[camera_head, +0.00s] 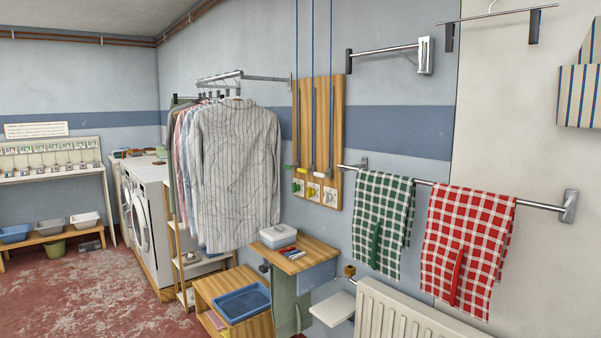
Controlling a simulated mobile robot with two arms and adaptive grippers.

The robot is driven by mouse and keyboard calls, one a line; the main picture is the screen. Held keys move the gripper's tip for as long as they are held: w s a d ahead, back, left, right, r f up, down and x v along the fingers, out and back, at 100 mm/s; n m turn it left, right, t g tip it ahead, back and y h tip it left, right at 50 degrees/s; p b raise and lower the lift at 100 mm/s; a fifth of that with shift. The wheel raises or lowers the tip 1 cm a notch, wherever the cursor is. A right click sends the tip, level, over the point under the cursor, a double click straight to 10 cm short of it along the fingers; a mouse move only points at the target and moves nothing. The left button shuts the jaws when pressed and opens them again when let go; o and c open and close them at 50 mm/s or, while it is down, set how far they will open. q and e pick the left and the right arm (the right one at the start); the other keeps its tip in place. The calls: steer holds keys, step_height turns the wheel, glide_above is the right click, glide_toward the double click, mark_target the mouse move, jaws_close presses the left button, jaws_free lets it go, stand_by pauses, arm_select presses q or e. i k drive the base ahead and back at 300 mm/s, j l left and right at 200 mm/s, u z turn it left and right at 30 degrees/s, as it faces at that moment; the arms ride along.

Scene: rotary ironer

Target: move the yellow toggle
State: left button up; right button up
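A wooden board (321,95) is fixed to the wall right of the hanging shirts, with blue cords running down its front. Small toggles sit at the lower ends of the cords: a green one (289,167) at the left, the yellow toggle (303,171) beside it, and a whitish one (320,174) to the right. They are small, so their exact shape is hard to tell. Below them is a row of pale squares with a green, a yellow (313,192) and a whitish mark. Neither of my grippers is in view.
A wooden side table (318,249) with a white box (278,237) stands below the board. Shirts (235,165) hang left of it. Right are a rail with a green checked towel (382,220) and a red one (468,240), above a radiator (400,312). Red floor (80,300) is open at left.

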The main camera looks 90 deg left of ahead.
mark_target(311, 170)
steer(key=u, duration=2.75)
steer(key=i, duration=0.7)
steer(key=l+z, duration=0.05)
